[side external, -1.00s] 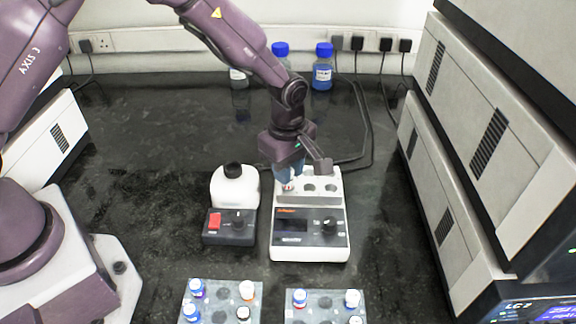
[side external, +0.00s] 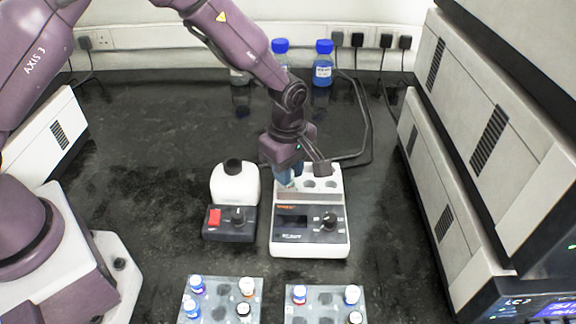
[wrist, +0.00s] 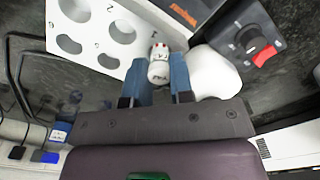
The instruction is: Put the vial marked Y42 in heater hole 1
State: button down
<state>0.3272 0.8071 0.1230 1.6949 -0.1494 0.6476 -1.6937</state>
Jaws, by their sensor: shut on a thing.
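My gripper (side external: 288,180) is over the left end of the white heater block (side external: 318,196). In the wrist view its blue fingers (wrist: 159,82) are shut on a small white-capped vial (wrist: 158,70). The mark on the cap is too small to read surely. Part of the vial's body with a red mark shows past the cap, beside the printed 1 on the block (wrist: 92,28). The hole under the vial is hidden, so I cannot tell whether its lower end is inside. Several other holes of the block show empty.
Two racks with capped vials (side external: 222,300) (side external: 325,305) are in front. Blue-capped bottles (side external: 323,65) stand behind; stacked instruments (side external: 470,150) are at right.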

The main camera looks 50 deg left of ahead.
jog(key=shift+f, duration=0.3)
jog(key=c, duration=0.6)
grip_release()
jog(key=shift+r, duration=3.05)
